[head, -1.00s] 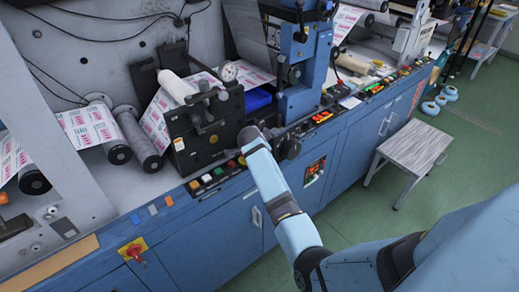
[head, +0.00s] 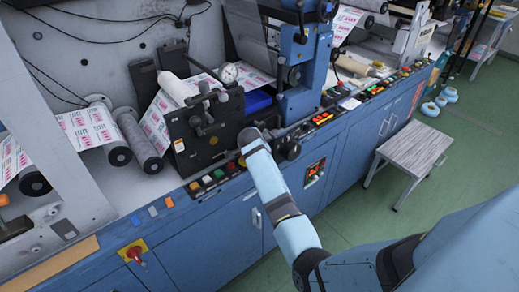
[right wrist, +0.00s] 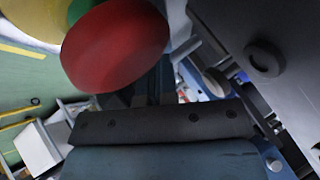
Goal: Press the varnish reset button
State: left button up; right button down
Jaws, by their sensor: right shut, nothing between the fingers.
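A row of coloured push buttons (head: 207,179) runs along the front edge of the machine, with orange, green, red and yellow caps. Labels are too small to read, so I cannot tell which is the varnish reset button. My right arm reaches up to this edge, and its dark end (head: 247,136) is just right of the yellow button. The fingers of my right gripper are hidden or cannot be made out there; the gripper is shut and empty. In the right wrist view a large red cap (right wrist: 115,45) is very close, with a yellow cap (right wrist: 30,18) beside it. My left gripper is out of view.
A black roller unit (head: 205,130) stands behind the buttons. More lit buttons (head: 322,118) lie further right along the edge. A red switch on a yellow plate (head: 133,250) is on the front panel. A grey step stool (head: 417,150) stands on the open green floor.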

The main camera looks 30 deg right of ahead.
jog(key=shift+r, duration=0.55)
jog(key=shift+r+p, duration=2.15)
jog(key=shift+r, duration=0.4)
jog(key=shift+f, duration=0.1)
jog(key=s+a+f+n+t+y+p, duration=0.1)
jog(key=s+a+f+n+t+y, duration=0.1)
jog(key=s+a+f+n, duration=0.35)
jog(key=s+a+f+n+t+y+p, duration=0.1)
jog(key=s+a+f+n, duration=0.15)
jog(key=s+n, duration=0.5)
jog(key=s+a+n+t+y+p, duration=0.1)
jog(key=s+a+n+y, duration=0.2)
jog(key=s+a, duration=0.5)
jog(key=s+a+n+t+y+p, duration=0.1)
jog(key=s+a+n+y, duration=0.3)
jog(key=s, duration=1.2)
jog(key=a+n, duration=0.2)
jog(key=a, duration=0.1)
jog(key=shift+s+a+r, duration=0.15)
jog(key=shift+a+r, duration=0.15)
jog(key=shift+a, duration=0.1)
